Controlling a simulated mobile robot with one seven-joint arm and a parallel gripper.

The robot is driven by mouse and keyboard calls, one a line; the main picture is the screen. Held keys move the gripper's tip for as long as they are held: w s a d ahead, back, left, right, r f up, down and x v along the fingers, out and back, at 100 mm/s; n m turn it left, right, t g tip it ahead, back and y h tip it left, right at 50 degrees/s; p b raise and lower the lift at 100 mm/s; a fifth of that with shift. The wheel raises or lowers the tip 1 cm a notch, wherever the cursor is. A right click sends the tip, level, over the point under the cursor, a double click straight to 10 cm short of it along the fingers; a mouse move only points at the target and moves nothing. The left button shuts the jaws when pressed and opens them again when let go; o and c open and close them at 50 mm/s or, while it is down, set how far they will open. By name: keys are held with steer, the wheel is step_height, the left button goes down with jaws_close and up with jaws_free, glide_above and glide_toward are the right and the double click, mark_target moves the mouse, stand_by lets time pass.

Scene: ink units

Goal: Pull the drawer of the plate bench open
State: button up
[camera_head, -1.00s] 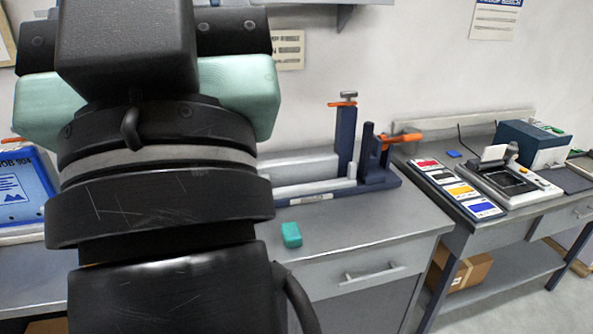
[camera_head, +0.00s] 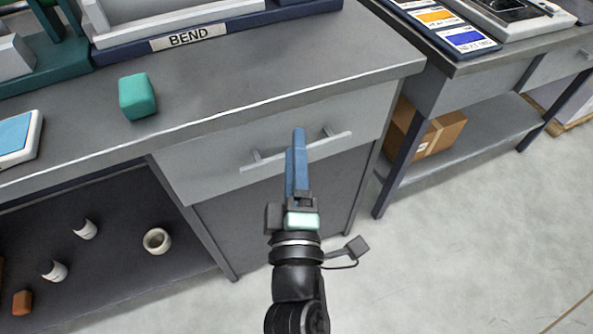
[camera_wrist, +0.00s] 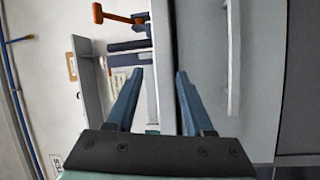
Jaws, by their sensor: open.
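The plate bench's drawer (camera_head: 215,160) has a grey front and looks shut under the worktop. Its pale bar handle (camera_head: 262,162) runs across the front on two posts. My gripper (camera_head: 297,150) is in front of the drawer, its blue fingers overlapping the handle's middle in the head view. In the wrist view my gripper (camera_wrist: 158,72) is open and empty, with the fingers apart. There the handle (camera_wrist: 233,60) lies to the right of both fingers, not between them. The gap to the drawer front cannot be told.
The worktop (camera_head: 230,75) holds a teal block (camera_head: 137,96) and a BEND-labelled fixture (camera_head: 188,37). An open shelf (camera_head: 120,215) at left holds small pots. A second bench (camera_head: 470,65) with a cardboard box (camera_head: 440,133) below stands right. The floor (camera_head: 450,230) in front is clear.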

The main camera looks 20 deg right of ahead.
step_height(320, 180, down, 11)
steer(key=s+n+g+b, duration=0.1)
steer(key=s+n+b, duration=0.1)
steer(key=s+n, duration=0.1)
steer(key=shift+y, duration=0.3)
steer(key=x, duration=0.4)
steer(key=p+x, duration=0.1)
steer(key=x, duration=0.7)
steer(key=shift+w+f, duration=0.3)
steer(key=shift+w, duration=0.15)
jaws_close()
